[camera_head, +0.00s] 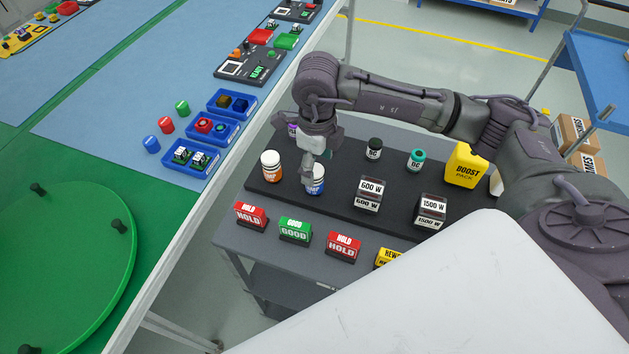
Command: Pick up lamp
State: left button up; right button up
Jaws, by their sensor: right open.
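My right gripper (317,165) points down over the dark mat on the grey table and is open. A white jar with a blue label (317,185) stands upright right under it, partly hidden by a finger. I cannot tell whether the finger touches the jar. No object is plainly recognisable as a lamp. Small round pieces in green (182,107), red (166,125) and blue (151,144) lie on the blue work surface at the left, away from the gripper. My left gripper is not in view.
A white jar with an orange label (271,166) stands left of the gripper. Dark-capped (374,149) and teal-capped (416,159) bottles, 600 W (370,188) and 1500 W (431,207) blocks stand right. Sign blocks (295,230) line the front. A green turntable (65,265) is at left.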

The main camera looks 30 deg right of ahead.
jog(key=shift+s+a+f+p, duration=0.15)
jog(key=shift+f+p, duration=0.15)
jog(key=shift+f, duration=0.1)
notch_tip(320, 180, down, 4)
jog(key=shift+a+r+p, duration=0.15)
jog(key=shift+r+p, duration=0.05)
jog(key=shift+p, duration=0.45)
jog(key=shift+f, duration=0.35)
jog(key=shift+c, duration=0.3)
jog(key=c, duration=1.3)
